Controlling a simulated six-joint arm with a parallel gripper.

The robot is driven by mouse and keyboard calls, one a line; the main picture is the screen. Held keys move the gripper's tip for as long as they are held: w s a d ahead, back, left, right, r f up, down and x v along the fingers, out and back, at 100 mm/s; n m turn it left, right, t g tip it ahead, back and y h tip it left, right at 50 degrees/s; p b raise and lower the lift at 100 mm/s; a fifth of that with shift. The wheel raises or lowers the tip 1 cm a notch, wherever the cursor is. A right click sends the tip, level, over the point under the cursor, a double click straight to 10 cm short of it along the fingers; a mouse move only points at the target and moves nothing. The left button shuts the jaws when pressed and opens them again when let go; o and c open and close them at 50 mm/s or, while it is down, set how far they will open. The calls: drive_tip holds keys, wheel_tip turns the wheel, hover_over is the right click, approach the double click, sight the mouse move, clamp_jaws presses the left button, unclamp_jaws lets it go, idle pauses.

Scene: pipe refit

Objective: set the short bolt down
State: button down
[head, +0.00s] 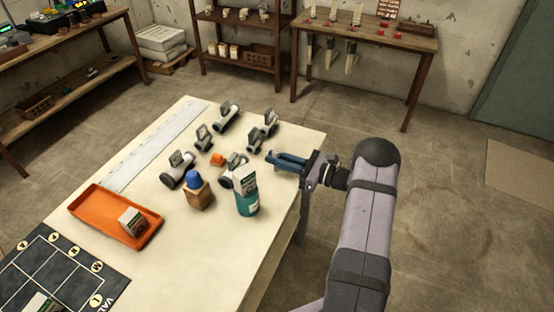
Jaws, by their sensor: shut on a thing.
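My gripper (272,158), with blue fingers, is at the right edge of the pale workbench (200,255), above its surface, pointing left. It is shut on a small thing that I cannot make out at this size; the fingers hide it. The short bolt is not plainly visible anywhere else. Several grey and white pipe valves, such as one at the back (228,116) and one at the left (177,172), lie left of and behind the gripper. A small orange piece (217,159) lies among them.
A black gridded mat (60,275) lies front left. The bench's front middle is clear.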

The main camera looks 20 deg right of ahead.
drive_tip(key=shift+f, duration=0.35)
drive_tip(key=shift+f, duration=0.2)
drive_tip(key=c, duration=1.8)
unclamp_jaws()
drive_tip(key=shift+r, duration=0.2)
drive_tip(key=b+v, duration=0.2)
drive_tip(key=v, duration=1)
drive_tip(key=shift+b, duration=0.4)
